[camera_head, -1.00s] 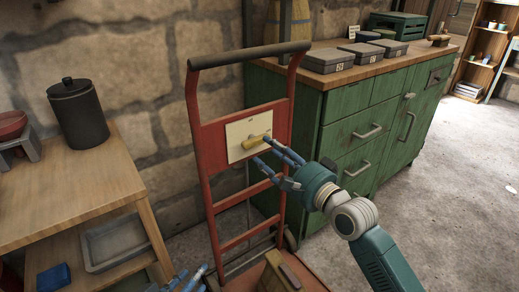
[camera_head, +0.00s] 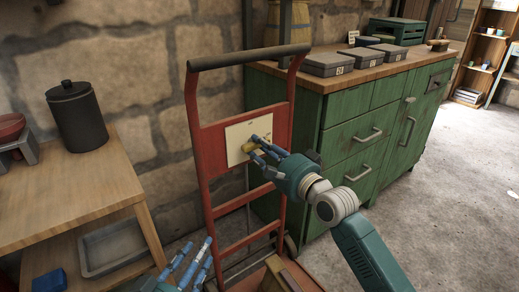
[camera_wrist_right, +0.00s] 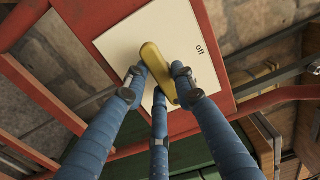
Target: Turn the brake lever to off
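The brake lever (camera_head: 249,146) is a yellow handle on a pale plate (camera_head: 236,133) fixed to the red hand truck. In the right wrist view the lever (camera_wrist_right: 155,62) lies at a slant, and the word "off" is printed on the plate (camera_wrist_right: 198,25) to its right. My right gripper (camera_head: 260,150) is at the lever and hides part of it. In the wrist view its blue fingers (camera_wrist_right: 160,75) lie on both sides of the lever; whether they grip it I cannot tell. My left gripper (camera_head: 190,262) is low at the bottom edge, fingers spread, empty.
The red hand truck (camera_head: 212,150) with its dark handle stands before a stone wall. A wooden table (camera_head: 90,185) with a dark canister (camera_head: 76,118) is at left. A green cabinet (camera_head: 345,130) stands close behind on the right.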

